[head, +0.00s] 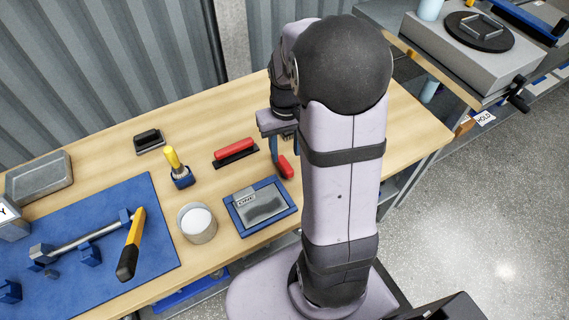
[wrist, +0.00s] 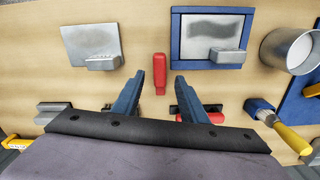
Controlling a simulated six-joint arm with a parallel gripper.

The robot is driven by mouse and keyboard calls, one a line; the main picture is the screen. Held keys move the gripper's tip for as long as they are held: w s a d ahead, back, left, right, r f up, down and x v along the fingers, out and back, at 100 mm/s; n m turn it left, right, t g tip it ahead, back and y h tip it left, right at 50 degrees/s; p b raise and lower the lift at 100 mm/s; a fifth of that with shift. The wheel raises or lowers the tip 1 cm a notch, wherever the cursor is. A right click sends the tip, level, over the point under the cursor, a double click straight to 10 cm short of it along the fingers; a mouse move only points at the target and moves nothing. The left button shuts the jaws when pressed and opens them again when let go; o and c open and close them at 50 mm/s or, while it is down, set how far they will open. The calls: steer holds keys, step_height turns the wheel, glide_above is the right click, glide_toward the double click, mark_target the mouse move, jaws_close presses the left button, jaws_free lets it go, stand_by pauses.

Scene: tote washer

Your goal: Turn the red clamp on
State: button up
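Two red things could be the red clamp, and I cannot tell which. The other is a red bar on a black base (head: 235,150), lying farther back; in the wrist view the red bar (wrist: 211,118) is partly hidden by my gripper. My gripper (wrist: 159,82) is open and empty, its blue fingers apart. In the head view my gripper (head: 274,145) is partly hidden by my arm.
Near the red pieces are a blue-framed plate (head: 242,222) with a grey block, a yellow-handled blue tool (head: 173,162) and a round can (head: 196,226). A grey plate (wrist: 90,40) lies on the other side. A blue mat (head: 155,210) holds a yellow-black lever (head: 132,243).

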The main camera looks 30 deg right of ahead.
mark_target(285, 164)
steer(key=shift+w+d+r+n, duration=0.1)
steer(key=shift+w+r+n, duration=0.4)
steer(key=shift+r+n, duration=0.15)
steer(key=shift+s+f+n, duration=0.1)
steer(key=shift+s+n, duration=0.15)
steer(key=shift+n, duration=0.1)
steer(key=shift+f, duration=0.1)
steer(key=shift+f+p, duration=0.3)
steer(key=shift+f, duration=3.25)
jaws_close()
